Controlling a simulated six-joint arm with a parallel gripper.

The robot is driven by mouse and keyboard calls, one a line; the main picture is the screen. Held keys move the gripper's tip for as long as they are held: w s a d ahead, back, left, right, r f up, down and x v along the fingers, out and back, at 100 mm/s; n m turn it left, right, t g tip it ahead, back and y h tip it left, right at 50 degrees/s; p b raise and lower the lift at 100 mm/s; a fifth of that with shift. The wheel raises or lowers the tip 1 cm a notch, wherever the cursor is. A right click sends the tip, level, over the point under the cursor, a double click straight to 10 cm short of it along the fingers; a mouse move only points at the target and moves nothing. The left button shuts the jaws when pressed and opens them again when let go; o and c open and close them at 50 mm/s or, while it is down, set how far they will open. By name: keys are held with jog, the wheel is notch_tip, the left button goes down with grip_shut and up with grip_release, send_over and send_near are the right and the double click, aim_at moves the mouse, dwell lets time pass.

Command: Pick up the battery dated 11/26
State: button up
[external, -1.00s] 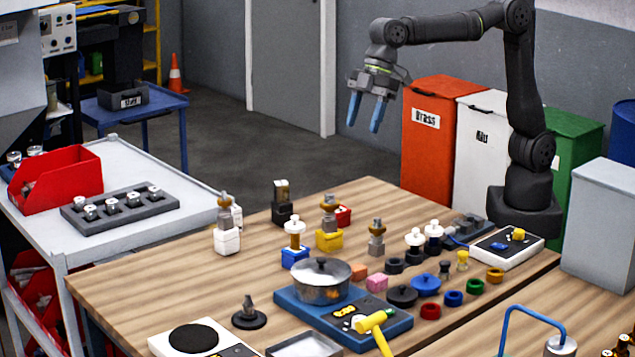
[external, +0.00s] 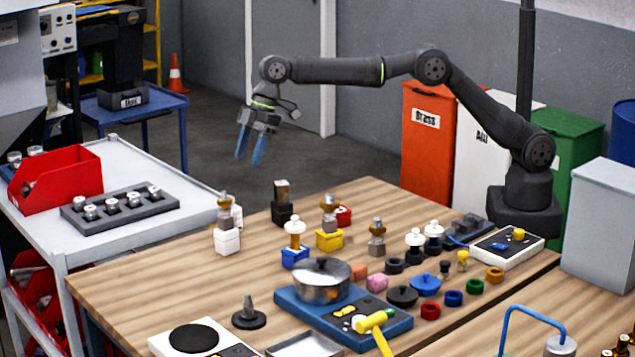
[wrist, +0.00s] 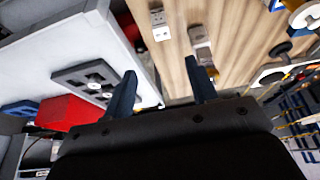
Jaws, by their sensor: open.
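My gripper (external: 250,160) is open and empty, its two blue fingers pointing down in the air beyond the table's far left corner. In the wrist view my gripper (wrist: 160,72) shows its fingers spread with nothing between them. I cannot make out a battery with a readable date. Small blue and yellow pieces lie on a white unit (external: 508,247) at the table's right; I cannot tell what they are. A grey rack (external: 120,210) on the trolley holds several white-topped metal pieces, with no legible marking. It also shows in the wrist view (wrist: 75,75).
The wooden table (external: 150,285) is crowded with small blocks, rings and knobs, and a pot (external: 320,283) on a blue base. A white-topped trolley (external: 170,232) stands left with a red bin (external: 70,178). Bins (external: 425,150) stand behind the table. Open floor lies under my gripper.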

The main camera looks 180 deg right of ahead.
send_near(234, 207)
jog(key=x, duration=0.5)
jog(key=shift+x, duration=2.75)
jog(key=shift+w+a, duration=0.1)
jog(key=c, duration=1.1)
jog(key=shift+r, duration=0.15)
jog(key=shift+r, duration=0.55)
jog(key=r, duration=0.3)
jog(key=shift+s+r, duration=0.15)
jog(key=shift+s, duration=0.15)
jog(key=s+r, duration=0.2)
jog(key=s, duration=0.1)
jog(key=s+a+r, duration=0.1)
jog(key=s+r, duration=0.1)
jog(key=s, duration=0.2)
jog(key=s+r, duration=0.2)
jog(key=s, duration=0.2)
jog(key=shift+a+r, duration=0.25)
jog(key=shift+a, duration=0.1)
